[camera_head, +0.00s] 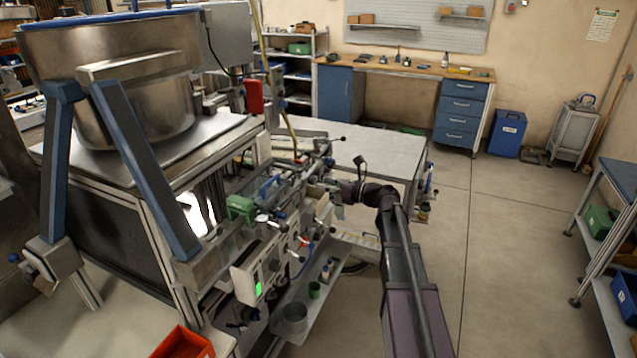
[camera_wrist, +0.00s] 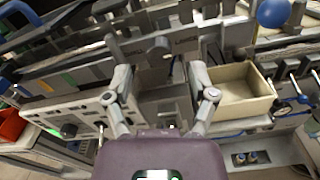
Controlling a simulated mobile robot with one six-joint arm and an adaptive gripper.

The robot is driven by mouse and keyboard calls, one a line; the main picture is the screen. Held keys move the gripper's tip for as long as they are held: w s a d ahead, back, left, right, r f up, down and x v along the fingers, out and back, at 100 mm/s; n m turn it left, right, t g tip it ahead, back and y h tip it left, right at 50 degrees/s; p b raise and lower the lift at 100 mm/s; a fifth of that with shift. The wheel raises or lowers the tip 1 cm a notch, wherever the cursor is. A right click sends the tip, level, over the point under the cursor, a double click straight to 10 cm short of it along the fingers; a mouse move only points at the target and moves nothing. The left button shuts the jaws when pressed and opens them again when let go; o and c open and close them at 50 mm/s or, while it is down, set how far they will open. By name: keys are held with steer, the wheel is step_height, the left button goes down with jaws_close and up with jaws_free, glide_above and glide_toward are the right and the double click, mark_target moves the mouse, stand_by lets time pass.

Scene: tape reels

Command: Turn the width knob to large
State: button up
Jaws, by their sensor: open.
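My gripper (camera_head: 322,186) is at the end of my outstretched arm, beside the machine (camera_head: 262,225) with its row of levers and control panels. In the wrist view my gripper (camera_wrist: 159,72) has its two fingers spread apart, with nothing held between them. A dark knob-like end (camera_wrist: 158,47) shows beyond the fingertips. A light control panel (camera_wrist: 75,119) with a dark round knob (camera_wrist: 68,130) lies to the left of the fingers. I cannot tell which knob is the width knob, and no setting label is readable. My arm hides part of the machine's right end.
An open beige bin (camera_wrist: 242,95) is right of the fingers. A blue ball-shaped handle (camera_wrist: 273,12) is at the upper right. A large metal pot (camera_head: 125,85) stands on the machine's left. A grey table (camera_head: 365,150) stands behind my gripper. The floor to the right (camera_head: 500,240) is clear.

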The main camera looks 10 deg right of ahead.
steer(key=v, duration=0.9)
stand_by(0.4)
steer(key=s+a+f+n+g+h, duration=0.5)
steer(key=s+a+f+n+g, duration=0.2)
steer(key=s+a+f+n, duration=0.45)
steer(key=s+f+n+g+h, duration=0.1)
steer(key=s+f+n+h, duration=0.2)
steer(key=n, duration=0.5)
steer(key=s+d+f+n+g+h, duration=0.1)
steer(key=s+f+n+g+h, duration=0.1)
steer(key=s+n+h, duration=0.4)
steer(key=shift+s+f+n+g+h+p, duration=0.3)
steer(key=shift+s+f+n, duration=0.45)
steer(key=shift+n, duration=0.3)
steer(key=shift+d, duration=0.1)
